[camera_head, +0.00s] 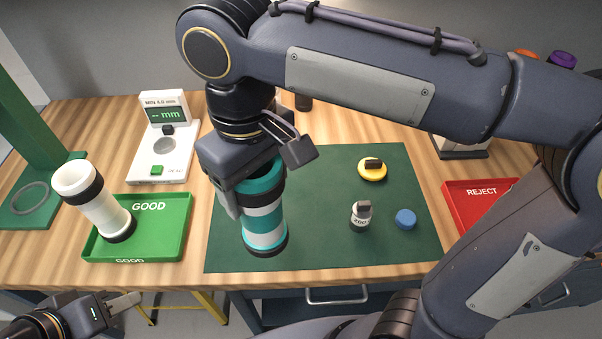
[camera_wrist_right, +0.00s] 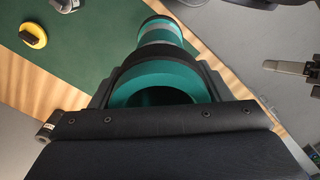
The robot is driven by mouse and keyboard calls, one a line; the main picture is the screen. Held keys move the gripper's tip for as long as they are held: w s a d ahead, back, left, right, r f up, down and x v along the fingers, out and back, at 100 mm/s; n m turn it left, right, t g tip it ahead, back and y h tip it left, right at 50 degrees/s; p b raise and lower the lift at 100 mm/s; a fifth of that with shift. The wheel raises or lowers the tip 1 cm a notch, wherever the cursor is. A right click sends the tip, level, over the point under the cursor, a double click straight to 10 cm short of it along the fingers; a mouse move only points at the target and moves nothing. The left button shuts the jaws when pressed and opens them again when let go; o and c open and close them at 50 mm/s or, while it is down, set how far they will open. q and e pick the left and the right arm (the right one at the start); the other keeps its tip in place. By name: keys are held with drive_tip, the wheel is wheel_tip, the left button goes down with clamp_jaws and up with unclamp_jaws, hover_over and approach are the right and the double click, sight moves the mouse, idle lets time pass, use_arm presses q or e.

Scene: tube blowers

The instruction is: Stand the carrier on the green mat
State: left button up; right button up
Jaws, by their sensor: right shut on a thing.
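The carrier is a teal cylinder with white bands and a dark base ring (camera_head: 265,227). My right gripper (camera_head: 262,178) is shut on its upper part. The carrier hangs roughly upright over the left part of the green mat (camera_head: 320,250); I cannot tell whether its base touches the mat. In the right wrist view the carrier (camera_wrist_right: 160,52) shows from its open teal top, between the fingers, with the green mat (camera_wrist_right: 95,50) to the left. My left gripper (camera_head: 128,303) is at the lower left, away from the mat; its finger opening is unclear.
On the mat are a yellow puck (camera_head: 372,172), a small weight (camera_head: 361,217) and a blue cap (camera_head: 405,219). A white tube with black rings (camera_head: 100,205) stands in the green GOOD tray (camera_head: 165,240). A gauge (camera_head: 162,150) is behind; a red REJECT tray (camera_head: 470,200) is right.

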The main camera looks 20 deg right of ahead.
drive_tip(key=w+d+f, duration=0.6)
drive_tip(key=w+f, duration=0.4)
drive_tip(key=f, duration=0.2)
drive_tip(key=shift+w+d+f+p, duration=0.15)
drive_tip(key=shift+d+p, duration=0.2)
drive_tip(key=shift+p, duration=0.1)
drive_tip(key=shift+f, duration=0.2)
drive_tip(key=o, duration=1.4)
